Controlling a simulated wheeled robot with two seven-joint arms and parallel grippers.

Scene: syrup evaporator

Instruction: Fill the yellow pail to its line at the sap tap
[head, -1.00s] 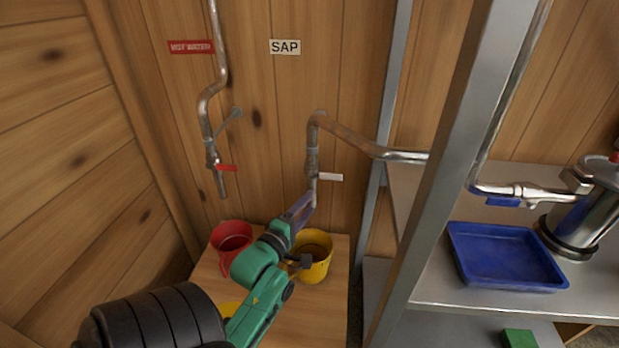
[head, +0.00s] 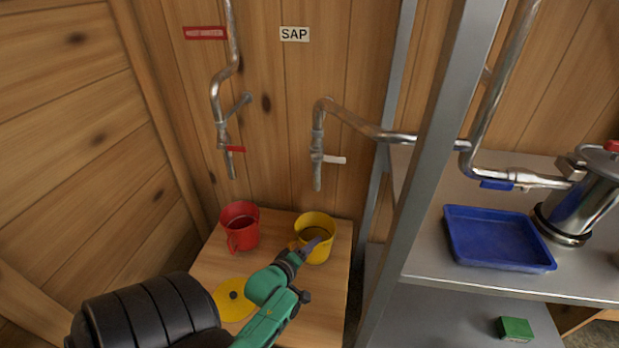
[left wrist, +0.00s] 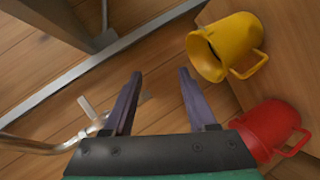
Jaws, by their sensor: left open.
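The yellow pail (head: 327,254) stands upright on a small wooden table, under the sap tap (head: 317,150). Its inside looks dark; I cannot tell a level or a line. The tap's white lever (head: 335,160) points right, and I see no stream below the spout. My left gripper (head: 314,244) is open and empty; in the head view it overlaps the pail's front. In the left wrist view its fingers (left wrist: 160,75) are apart with nothing between them, and the yellow pail (left wrist: 232,42) lies to their right. My right gripper is not in view.
A red pail (head: 240,228) stands left of the yellow one, under a tap with a red lever (head: 234,149). A yellow disc-like lid (head: 232,304) lies on the table (head: 207,262). A steel shelf post (head: 432,160) and a blue tray (head: 498,240) are at right.

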